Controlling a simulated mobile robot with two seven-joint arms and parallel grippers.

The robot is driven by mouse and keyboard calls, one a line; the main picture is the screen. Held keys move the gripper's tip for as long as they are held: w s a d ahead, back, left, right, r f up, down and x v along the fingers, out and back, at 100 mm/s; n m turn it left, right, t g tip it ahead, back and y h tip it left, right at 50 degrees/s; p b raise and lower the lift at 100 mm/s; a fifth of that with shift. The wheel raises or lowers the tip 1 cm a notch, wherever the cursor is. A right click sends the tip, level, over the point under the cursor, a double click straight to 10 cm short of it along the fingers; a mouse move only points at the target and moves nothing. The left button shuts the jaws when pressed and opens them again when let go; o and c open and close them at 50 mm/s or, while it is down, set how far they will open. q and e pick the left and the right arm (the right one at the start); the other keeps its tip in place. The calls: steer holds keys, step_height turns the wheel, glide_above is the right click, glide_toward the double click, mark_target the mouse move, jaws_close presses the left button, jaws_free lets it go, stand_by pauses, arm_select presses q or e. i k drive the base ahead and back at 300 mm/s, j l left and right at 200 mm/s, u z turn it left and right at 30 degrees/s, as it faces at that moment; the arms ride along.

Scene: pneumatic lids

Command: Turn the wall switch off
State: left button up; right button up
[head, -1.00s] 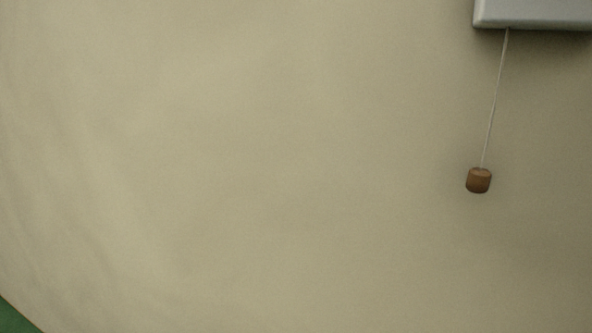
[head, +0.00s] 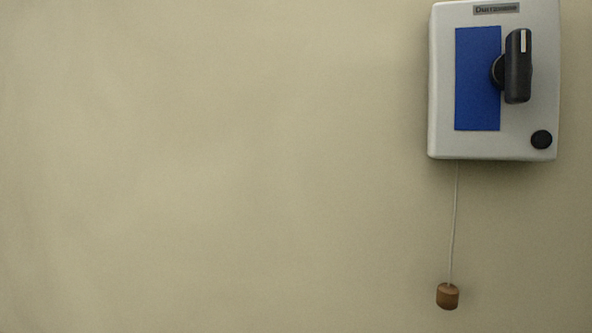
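The wall switch is a light grey box (head: 442,100) on the wall at the upper right of the head view. A blue panel (head: 474,95) covers part of its face. A black rotary handle (head: 518,68) sits over the panel's right edge, upright, with a white mark near its top end. A small black round knob (head: 541,139) is at the box's lower right. A label at the top is too small to read fully. Neither of my grippers is in view.
A thin cord (head: 454,220) hangs from the underside of the box with a brown wooden cylinder (head: 447,296) at its end. The rest of the beige wall (head: 200,170) is bare.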

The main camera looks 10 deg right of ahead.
mark_target(512, 73)
steer(key=z, duration=1.25)
